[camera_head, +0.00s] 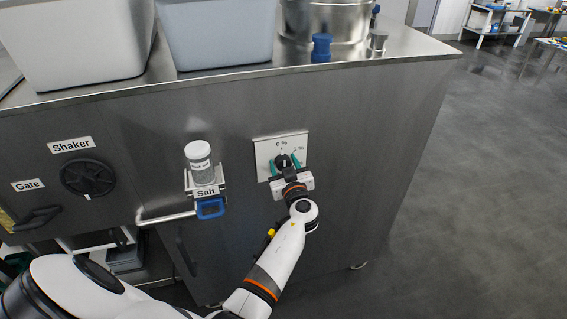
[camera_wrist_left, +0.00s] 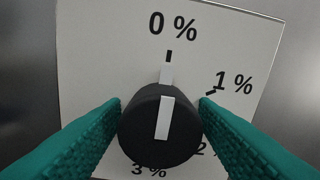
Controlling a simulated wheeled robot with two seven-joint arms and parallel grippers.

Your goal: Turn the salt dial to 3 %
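The salt dial is a black round knob (camera_head: 283,160) on a white scale plate (camera_head: 263,150) on the steel cabinet front. In the left wrist view the knob (camera_wrist_left: 160,145) has a white pointer line aimed at the 0 % mark on the plate (camera_wrist_left: 90,60). The 1 % mark is at the upper right; the 2 % and 3 % marks are partly hidden. My left gripper (camera_head: 285,163) has its teal fingers (camera_wrist_left: 159,100) on either side of the knob, with what look like slight gaps. My right gripper is in neither view.
A salt jar (camera_head: 200,163) stands on a small shelf labelled Salt, left of the dial. A shaker knob (camera_head: 88,178) and a gate handle (camera_head: 37,219) are farther left. Tubs (camera_head: 215,35) and a blue-capped item (camera_head: 321,48) stand on top. The floor at the right is clear.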

